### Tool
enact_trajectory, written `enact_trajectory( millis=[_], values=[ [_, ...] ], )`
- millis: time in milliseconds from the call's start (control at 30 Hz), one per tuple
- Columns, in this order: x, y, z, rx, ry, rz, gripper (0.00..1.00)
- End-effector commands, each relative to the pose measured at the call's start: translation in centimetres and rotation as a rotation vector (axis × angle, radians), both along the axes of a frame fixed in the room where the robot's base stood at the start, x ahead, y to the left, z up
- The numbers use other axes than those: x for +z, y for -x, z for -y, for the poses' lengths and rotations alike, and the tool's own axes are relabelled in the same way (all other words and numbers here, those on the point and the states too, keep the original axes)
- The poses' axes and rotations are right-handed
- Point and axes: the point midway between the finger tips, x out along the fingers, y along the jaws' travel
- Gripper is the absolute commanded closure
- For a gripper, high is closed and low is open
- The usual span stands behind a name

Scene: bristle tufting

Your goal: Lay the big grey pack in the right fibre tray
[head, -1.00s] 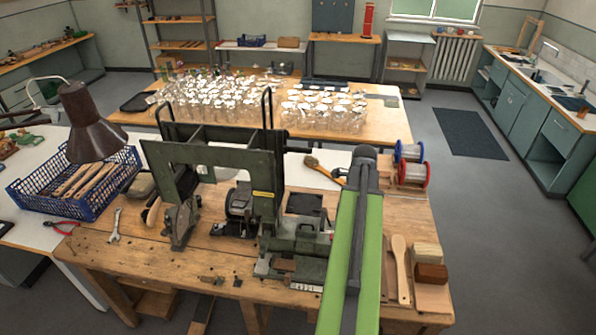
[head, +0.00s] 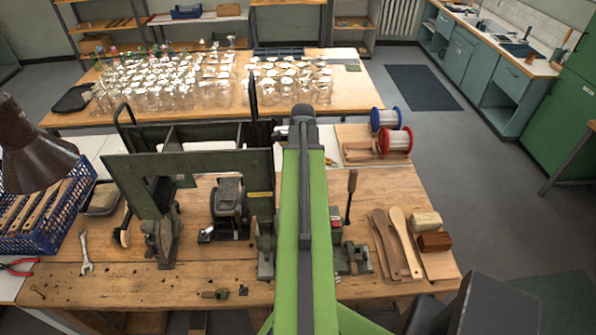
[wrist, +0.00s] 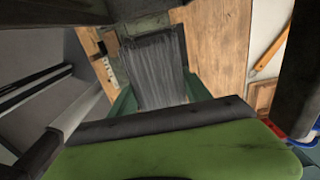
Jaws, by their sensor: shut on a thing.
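The big grey pack (wrist: 155,65) shows in the wrist view as a streaked grey block. My gripper (wrist: 160,98) is shut on it, with a dark green finger along each side. The wooden bench top shows beyond the pack. In the head view my green arm reaches forward over the bench, and its dark far end hides the gripper and the pack. I cannot make out the right fibre tray; my arm covers part of the dark green machine (head: 190,175).
The machine's tall plates and posts stand left of my arm. To the right are a blue spool (head: 385,119), a red spool (head: 396,140), wooden paddles (head: 402,235) and small blocks (head: 426,221). A blue crate (head: 75,225) and a lamp (head: 35,155) stand at far left.

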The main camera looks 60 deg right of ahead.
Motion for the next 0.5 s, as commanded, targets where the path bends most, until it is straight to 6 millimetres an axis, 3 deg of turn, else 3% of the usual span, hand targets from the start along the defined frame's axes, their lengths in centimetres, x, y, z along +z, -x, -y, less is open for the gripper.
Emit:
enact_trajectory(
  millis=[500],
  values=[
    [-4.5,0.1,0.1,-0.001,0.000,0.000,0.84]
  ],
)
